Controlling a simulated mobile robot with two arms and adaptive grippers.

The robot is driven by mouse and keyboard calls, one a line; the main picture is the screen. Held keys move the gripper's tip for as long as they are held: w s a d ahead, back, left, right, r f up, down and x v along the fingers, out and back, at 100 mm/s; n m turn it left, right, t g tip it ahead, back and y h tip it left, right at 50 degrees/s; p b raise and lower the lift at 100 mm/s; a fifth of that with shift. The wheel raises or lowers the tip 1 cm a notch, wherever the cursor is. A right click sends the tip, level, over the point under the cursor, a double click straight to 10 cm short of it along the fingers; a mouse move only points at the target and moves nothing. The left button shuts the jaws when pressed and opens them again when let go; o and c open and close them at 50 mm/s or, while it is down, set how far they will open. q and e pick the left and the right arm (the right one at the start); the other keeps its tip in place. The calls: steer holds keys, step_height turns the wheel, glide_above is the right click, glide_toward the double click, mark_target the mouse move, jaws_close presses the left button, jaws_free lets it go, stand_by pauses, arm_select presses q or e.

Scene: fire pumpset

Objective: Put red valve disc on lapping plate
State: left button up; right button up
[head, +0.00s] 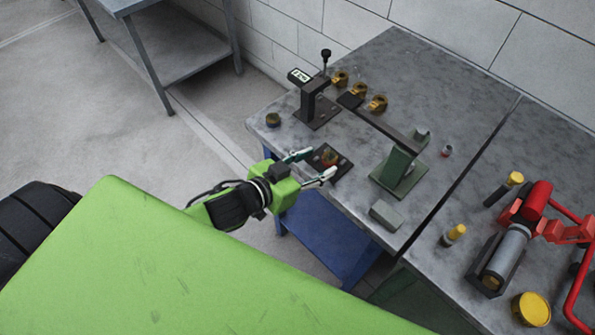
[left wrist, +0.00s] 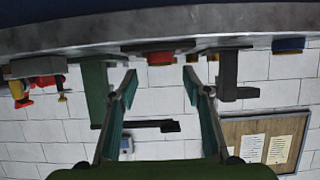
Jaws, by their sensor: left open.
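A small red disc (left wrist: 160,57) sits on a dark square plate (head: 343,167) near the front edge of the workbench. In the head view the disc (head: 330,157) looks reddish brown. My left gripper (head: 323,161) is open and empty, its fingertips at the plate's near side. In the upside-down left wrist view, the disc lies ahead of and between the spread fingers (left wrist: 160,72), apart from both. I cannot tell how much of the disc the fingers hide in the head view. My right gripper is not in view.
A grey block (head: 384,215) lies to the right. A red pump (head: 538,197) occupies the far right. A dark puck (head: 272,119) lies left.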

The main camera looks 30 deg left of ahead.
arm_select(q)
steer(key=v, duration=0.7)
steer(key=shift+s+b, duration=0.25)
steer(key=shift+b, duration=0.15)
steer(key=shift+a+r, duration=0.1)
steer(key=shift+a, duration=0.05)
steer(key=s+a+f+n+g+y, duration=0.15)
steer(key=a+f, duration=0.25)
steer(key=f, duration=0.7)
steer(key=s+a+f+g+y, duration=0.2)
steer(key=a+f, duration=0.2)
steer(key=f, duration=0.7)
steer(key=s+a+f+g+y, duration=0.15)
steer(key=a+f, duration=0.35)
steer(key=f, duration=0.5)
steer(key=s+d+f+g, duration=0.3)
steer(key=s+d+f, duration=0.1)
steer(key=s+f, duration=0.7)
steer(key=s+d+f+g, duration=0.3)
steer(key=s+f, duration=0.8)
steer(key=s, duration=0.5)
steer(key=shift+s+d+g, duration=0.3)
steer(key=shift+d+g, duration=0.1)
steer(key=shift+d, duration=0.3)
